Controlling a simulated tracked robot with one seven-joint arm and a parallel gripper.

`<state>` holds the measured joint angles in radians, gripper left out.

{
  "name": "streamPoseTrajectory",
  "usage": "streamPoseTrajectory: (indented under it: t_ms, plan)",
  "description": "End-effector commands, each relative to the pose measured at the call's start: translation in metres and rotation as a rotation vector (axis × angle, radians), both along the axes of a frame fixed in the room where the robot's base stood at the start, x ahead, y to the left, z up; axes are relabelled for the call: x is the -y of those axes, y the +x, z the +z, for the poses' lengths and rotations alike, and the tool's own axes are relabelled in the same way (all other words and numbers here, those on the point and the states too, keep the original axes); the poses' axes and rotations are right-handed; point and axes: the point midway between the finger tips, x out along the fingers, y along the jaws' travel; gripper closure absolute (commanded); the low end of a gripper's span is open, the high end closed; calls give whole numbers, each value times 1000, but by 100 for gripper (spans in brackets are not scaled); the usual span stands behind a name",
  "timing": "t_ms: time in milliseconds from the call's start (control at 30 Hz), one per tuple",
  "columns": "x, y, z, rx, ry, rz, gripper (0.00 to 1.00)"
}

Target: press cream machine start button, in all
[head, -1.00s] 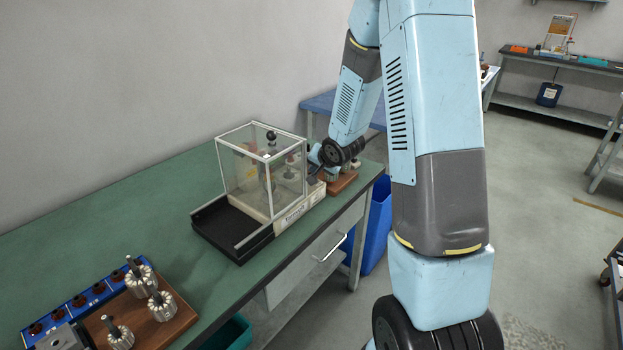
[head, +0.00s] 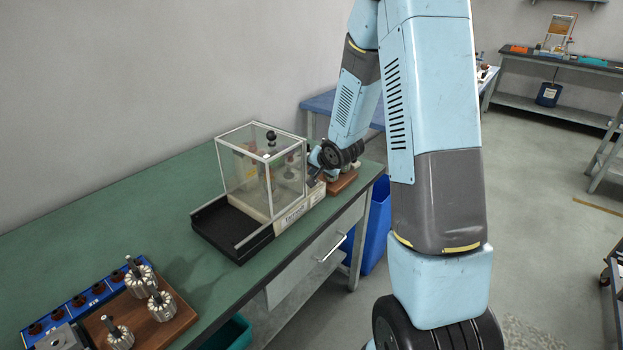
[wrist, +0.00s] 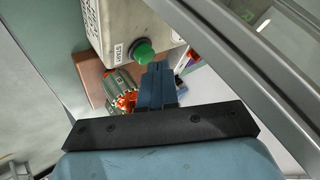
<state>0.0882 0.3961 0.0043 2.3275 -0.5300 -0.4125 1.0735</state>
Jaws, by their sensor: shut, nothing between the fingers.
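The cream-coloured machine (head: 288,217) stands on the green bench, with a clear guard box (head: 240,180) on it. In the wrist view its cream housing (wrist: 125,25) carries a round green button (wrist: 143,50) beside a small label. My gripper (wrist: 157,66) is shut and empty. Its blue fingertips are right at the lower edge of the button; I cannot tell whether they touch it. In the head view the button is hidden and my wrist is at the machine's right end.
A wooden block with armatures (wrist: 120,92) lies close below the fingers. A grey frame bar (wrist: 235,75) of the guard runs along the right. Several armatures (head: 160,305) stand on a wooden board at the bench's near left. The bench middle (head: 180,190) is partly clear.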

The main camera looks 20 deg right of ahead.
Motion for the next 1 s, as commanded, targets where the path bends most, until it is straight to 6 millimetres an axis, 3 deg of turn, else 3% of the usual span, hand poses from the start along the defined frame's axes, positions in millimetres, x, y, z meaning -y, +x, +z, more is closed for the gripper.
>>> streamPoseTrajectory:
  t_ms: [1000]
  plan:
    - [0, 0, -8, -1, 0, 1, 100]
